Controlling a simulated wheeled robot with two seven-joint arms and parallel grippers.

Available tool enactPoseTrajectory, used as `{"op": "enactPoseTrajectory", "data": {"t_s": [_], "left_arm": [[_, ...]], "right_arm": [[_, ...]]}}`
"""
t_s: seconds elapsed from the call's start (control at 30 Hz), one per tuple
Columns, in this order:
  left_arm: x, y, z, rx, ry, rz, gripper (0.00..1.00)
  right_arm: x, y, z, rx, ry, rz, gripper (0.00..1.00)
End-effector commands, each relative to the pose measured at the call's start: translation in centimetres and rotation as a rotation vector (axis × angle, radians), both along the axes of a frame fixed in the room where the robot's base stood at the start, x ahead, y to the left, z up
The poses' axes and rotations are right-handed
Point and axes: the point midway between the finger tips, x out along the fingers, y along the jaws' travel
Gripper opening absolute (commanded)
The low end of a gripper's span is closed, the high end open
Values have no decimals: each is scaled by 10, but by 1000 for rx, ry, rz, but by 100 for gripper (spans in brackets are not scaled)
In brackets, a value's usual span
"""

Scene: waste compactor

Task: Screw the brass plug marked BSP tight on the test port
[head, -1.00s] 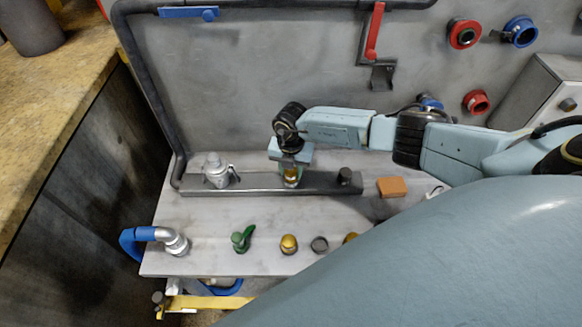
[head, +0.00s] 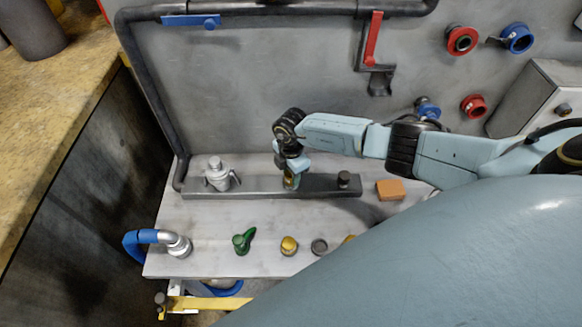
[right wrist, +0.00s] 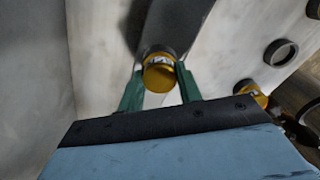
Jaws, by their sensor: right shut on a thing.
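My right gripper (head: 291,183) points down at the middle of the grey manifold bar (head: 325,184). It is shut on a brass plug (right wrist: 159,72), which shows between its green fingers in the right wrist view, at the bar. A pale label shows on the plug, but I cannot read its marking. The test port under the plug is hidden. A second brass plug (head: 289,245) stands on the bench in front, and part of another brass piece (head: 349,239) shows at the edge of my body. My left gripper is not in view.
A silver coupling (head: 219,175) and a dark cap (head: 344,178) sit on the bar. An orange block (head: 390,189) lies to its right. A green fitting (head: 243,241), a dark ring (head: 319,246) and a blue hose elbow (head: 150,238) are along the front of the bench (head: 215,218).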

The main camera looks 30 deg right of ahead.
Motion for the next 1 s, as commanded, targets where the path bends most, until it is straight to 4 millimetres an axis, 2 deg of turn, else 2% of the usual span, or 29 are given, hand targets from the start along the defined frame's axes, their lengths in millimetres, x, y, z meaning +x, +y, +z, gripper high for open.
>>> {"op": "enactPoseTrajectory", "data": {"t_s": [0.13,0.37,0.4,0.57,0.77,0.8,1.0], "left_arm": [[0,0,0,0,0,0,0],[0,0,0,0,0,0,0],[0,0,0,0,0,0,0],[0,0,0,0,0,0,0],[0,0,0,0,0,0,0],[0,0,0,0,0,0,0],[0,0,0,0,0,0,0]], "right_arm": [[0,1,0,2,0,-100,7],[0,1,0,2,0,-110,7],[0,1,0,2,0,-109,39],[0,1,0,1,1,-108,60],[0,0,0,0,0,-108,60],[0,0,-1,0,1,-108,57],[0,0,0,0,1,-108,57]]}}
